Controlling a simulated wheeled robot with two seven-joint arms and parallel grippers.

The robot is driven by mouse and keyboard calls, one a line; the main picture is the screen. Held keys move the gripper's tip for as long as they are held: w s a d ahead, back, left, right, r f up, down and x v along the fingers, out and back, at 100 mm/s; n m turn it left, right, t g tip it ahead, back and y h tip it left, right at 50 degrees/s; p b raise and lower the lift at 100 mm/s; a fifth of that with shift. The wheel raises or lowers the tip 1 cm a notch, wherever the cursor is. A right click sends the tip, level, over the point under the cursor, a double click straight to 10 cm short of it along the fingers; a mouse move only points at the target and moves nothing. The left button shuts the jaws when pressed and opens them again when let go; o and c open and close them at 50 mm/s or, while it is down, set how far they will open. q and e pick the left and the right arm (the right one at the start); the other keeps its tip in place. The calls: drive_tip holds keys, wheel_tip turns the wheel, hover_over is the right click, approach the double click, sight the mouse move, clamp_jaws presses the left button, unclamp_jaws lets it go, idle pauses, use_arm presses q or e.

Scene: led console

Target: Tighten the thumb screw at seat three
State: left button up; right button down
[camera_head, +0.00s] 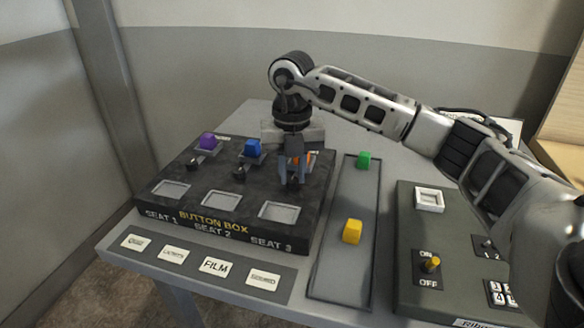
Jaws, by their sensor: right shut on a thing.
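The black button box (250,238) sits on the table, with its seats labelled 1 to 3 from left to right. My right gripper (294,174) points down at seat three and is shut on the dark thumb screw (293,184) there. The fingers hide much of the screw, so I cannot tell how deep it sits. My left gripper is not in view.
A switch panel (411,280) stands further right, partly behind my right arm. Label cards such as FILM (215,266) lie along the front.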

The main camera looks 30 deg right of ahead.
sight(293, 180)
drive_tip(key=shift+w+r+m, duration=0.1)
drive_tip(key=shift+r+m, duration=0.2)
drive_tip(key=shift+m, duration=0.3)
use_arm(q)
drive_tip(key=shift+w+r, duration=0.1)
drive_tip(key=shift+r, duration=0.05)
use_arm(e)
drive_tip(key=c, duration=1.2)
unclamp_jaws()
drive_tip(key=shift+f, duration=0.15)
use_arm(q)
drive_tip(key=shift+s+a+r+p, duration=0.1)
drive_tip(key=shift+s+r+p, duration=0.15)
drive_tip(key=shift+p, duration=0.65)
use_arm(e)
wheel_tip(293, 180, up, 16)
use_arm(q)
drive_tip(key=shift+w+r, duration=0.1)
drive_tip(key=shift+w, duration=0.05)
